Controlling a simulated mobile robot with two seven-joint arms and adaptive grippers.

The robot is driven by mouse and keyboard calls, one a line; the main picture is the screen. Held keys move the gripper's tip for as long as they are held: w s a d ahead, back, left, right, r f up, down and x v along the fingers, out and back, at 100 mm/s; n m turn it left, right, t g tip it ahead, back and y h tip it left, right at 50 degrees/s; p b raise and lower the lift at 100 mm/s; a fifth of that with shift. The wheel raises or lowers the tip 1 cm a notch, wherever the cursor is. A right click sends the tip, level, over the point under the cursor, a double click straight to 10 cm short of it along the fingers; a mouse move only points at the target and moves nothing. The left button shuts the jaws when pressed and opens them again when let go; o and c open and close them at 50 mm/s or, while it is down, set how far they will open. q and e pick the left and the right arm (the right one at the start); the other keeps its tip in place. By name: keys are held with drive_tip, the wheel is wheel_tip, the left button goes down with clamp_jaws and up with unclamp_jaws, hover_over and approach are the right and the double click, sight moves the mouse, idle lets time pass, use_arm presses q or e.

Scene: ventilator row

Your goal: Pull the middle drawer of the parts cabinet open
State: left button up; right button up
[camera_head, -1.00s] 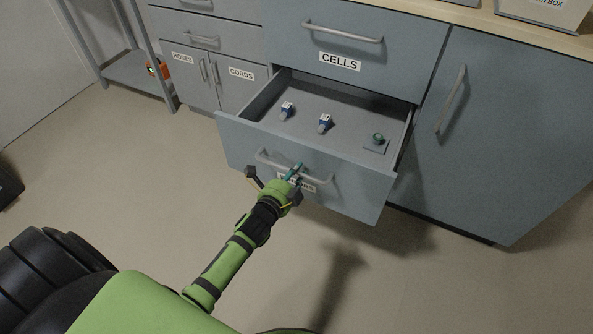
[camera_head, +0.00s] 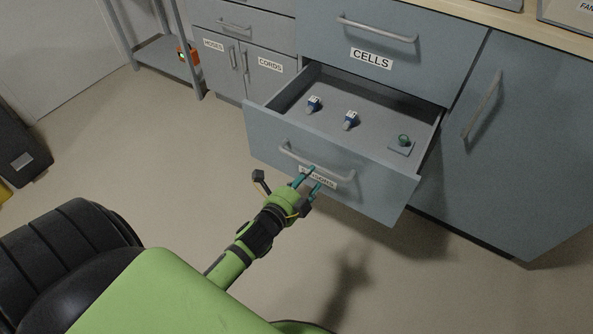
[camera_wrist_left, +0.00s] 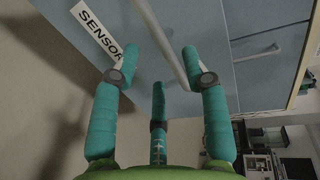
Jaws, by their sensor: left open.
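The middle drawer (camera_head: 370,182) of the blue-grey parts cabinet stands pulled out, its inside showing. Its front carries a bar handle (camera_head: 336,176) and a label reading SENSORS, partly hidden by my fingers. My left gripper (camera_head: 311,180) is open just in front of the handle, with nothing held. In the left wrist view its teal fingers (camera_wrist_left: 160,66) are spread and the handle bar (camera_wrist_left: 160,36) passes between and beyond them; I cannot tell whether they touch. The SENSORS label (camera_wrist_left: 97,30) shows there beside a finger. My right gripper is not in view.
Two small blue-and-white parts (camera_head: 350,120) and a green-topped piece (camera_head: 403,140) lie in the drawer. The CELLS drawer (camera_head: 400,62) above is shut, as is the door (camera_head: 530,130) at right. Open floor (camera_head: 150,150) lies left of the drawer.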

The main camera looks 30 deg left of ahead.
use_arm(q)
drive_tip(key=v, duration=0.6)
idle(0.3)
drive_tip(key=s+d+f+n+g, duration=0.2)
drive_tip(key=s+f+n+g, duration=0.45)
drive_tip(key=f, duration=0.35)
drive_tip(key=s+d+f+n+g, duration=0.2)
drive_tip(key=s+f+n+g, duration=0.3)
drive_tip(key=s+f+n, duration=0.4)
drive_tip(key=s+a+r+g+p, duration=0.1)
drive_tip(key=s+r+g+p, duration=0.1)
drive_tip(key=s+p, duration=1.6)
drive_tip(key=g+p, duration=0.1)
drive_tip(key=p, duration=0.4)
drive_tip(key=shift+s+a+r, duration=0.2)
drive_tip(key=shift+s+a, duration=0.15)
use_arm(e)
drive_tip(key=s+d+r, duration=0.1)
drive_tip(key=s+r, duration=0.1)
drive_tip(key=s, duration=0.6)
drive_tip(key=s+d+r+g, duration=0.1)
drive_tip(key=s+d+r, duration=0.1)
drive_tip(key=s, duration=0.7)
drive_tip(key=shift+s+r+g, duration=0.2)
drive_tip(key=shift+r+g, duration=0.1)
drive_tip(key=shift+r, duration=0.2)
